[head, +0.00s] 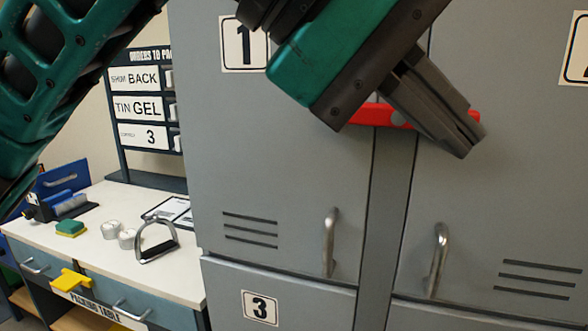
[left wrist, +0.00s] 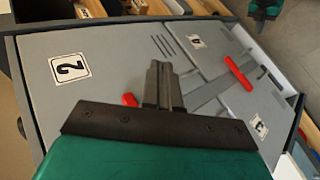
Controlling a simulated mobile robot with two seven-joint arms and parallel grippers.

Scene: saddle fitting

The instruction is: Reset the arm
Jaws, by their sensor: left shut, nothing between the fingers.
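My left gripper (head: 465,140) is shut and empty, tilted down to the right in front of the grey lockers (head: 275,150). It overlaps a red bar (head: 362,116) that lies across the gap between door 1 and the door to its right; I cannot tell whether they touch. In the left wrist view the shut fingers (left wrist: 163,70) point toward the locker front, with part of a red bar (left wrist: 130,100) beside them. My right gripper is not seen in the head view.
The locker doors have metal handles (head: 329,243) and look shut. A second red bar (left wrist: 239,74) lies across lower doors. At left, a white packing table (head: 100,240) holds a stirrup (head: 157,243), tins (head: 111,229) and a sponge (head: 71,228), before an order board (head: 142,108).

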